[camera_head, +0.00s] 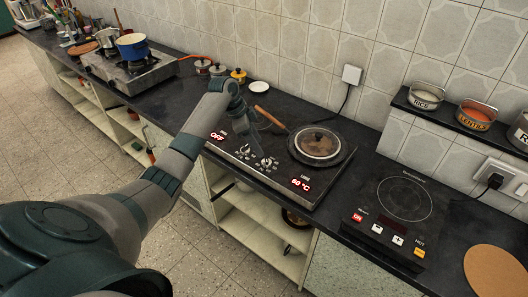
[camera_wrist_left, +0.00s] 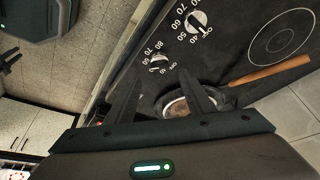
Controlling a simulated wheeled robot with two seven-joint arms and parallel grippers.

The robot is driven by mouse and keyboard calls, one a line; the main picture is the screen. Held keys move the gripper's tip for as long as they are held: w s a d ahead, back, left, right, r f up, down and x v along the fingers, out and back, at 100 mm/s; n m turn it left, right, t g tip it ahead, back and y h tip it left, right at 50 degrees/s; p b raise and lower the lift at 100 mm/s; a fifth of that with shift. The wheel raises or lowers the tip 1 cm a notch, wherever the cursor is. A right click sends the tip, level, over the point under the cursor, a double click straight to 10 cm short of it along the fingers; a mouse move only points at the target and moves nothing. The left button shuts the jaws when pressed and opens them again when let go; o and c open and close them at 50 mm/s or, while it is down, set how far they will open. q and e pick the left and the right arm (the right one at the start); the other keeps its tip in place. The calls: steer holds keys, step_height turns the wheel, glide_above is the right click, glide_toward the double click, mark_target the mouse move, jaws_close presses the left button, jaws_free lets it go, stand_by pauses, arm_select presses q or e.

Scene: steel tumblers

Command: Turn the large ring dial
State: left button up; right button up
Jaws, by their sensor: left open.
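A black cooktop (camera_head: 225,151) carries two white-knobbed dials with printed number scales. One dial (camera_head: 245,150) is at left and the other (camera_head: 267,161) at right; in the wrist view they are the upper dial (camera_wrist_left: 197,22), which looks larger, and the lower dial (camera_wrist_left: 160,62). Red displays read "OFF" (camera_head: 217,136) and "60 °C" (camera_head: 300,184). My left gripper (camera_head: 262,127) is over the cooktop near the dials. In the wrist view its fingers (camera_wrist_left: 157,85) are apart with nothing held, pointing toward the lower dial. My right gripper is not seen.
A separate hob (camera_head: 404,199) with a lit panel stands to the right. Small jars (camera_head: 238,75) stand behind, near the tiled wall.

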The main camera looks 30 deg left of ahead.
mark_target(267, 159)
arm_select(q)
steer(key=p+x, duration=0.1)
steer(key=x, duration=0.5)
steer(key=shift+d+f, duration=0.1)
steer(key=shift+f, duration=0.3)
steer(key=shift+w+p, duration=0.1)
steer(key=shift+p, duration=0.2)
steer(key=c, duration=1)
